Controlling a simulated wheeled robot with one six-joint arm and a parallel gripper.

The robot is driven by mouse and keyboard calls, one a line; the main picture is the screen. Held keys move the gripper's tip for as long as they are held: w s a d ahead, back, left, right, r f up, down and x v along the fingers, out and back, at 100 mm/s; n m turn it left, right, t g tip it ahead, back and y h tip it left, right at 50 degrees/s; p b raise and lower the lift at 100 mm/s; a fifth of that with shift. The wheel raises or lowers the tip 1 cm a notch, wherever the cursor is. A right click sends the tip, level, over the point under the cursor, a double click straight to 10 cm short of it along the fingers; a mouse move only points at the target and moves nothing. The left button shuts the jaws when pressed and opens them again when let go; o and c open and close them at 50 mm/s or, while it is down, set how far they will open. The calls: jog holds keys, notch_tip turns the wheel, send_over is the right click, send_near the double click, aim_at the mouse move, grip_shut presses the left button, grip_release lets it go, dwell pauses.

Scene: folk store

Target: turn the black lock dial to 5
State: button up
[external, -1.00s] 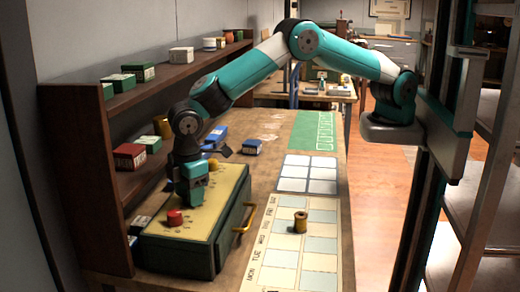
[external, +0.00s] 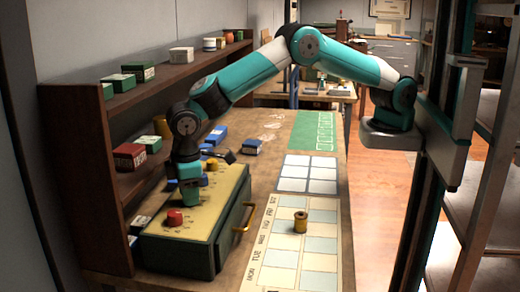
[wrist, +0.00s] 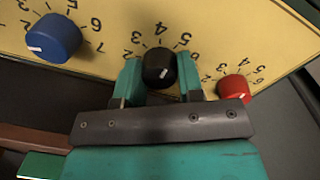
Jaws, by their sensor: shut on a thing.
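The black lock dial (wrist: 157,64) sits on the yellow panel between my gripper's two teal fingers in the wrist view. My gripper (wrist: 160,80) is shut on it, one finger on each side. Printed numbers 2 to 6 fan around the dial's far side, with 4 near the top and 5 to its upper right. A small pale mark shows on the dial, but I cannot tell which number it points to. In the external view my gripper (external: 190,193) points down onto the yellow-topped green box (external: 228,218) and hides the black dial.
A blue dial (wrist: 53,37) and a red dial (wrist: 234,87) flank the black one, the red close to the right finger. A yellow knob (external: 212,164) stands farther back. A brass handle (external: 243,218) juts from the box's side. A wooden shelf (external: 85,135) stands close on the left.

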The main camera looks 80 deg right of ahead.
jog(key=shift+m+b, duration=0.35)
jog(key=shift+m, duration=1.25)
jog(key=shift+r, duration=0.1)
jog(key=o, duration=0.9)
jog(key=shift+a+r+b, duration=0.2)
jog(key=shift+r, duration=4.15)
jog(key=shift+a+r+b, duration=0.2)
jog(key=shift+r, duration=4.1)
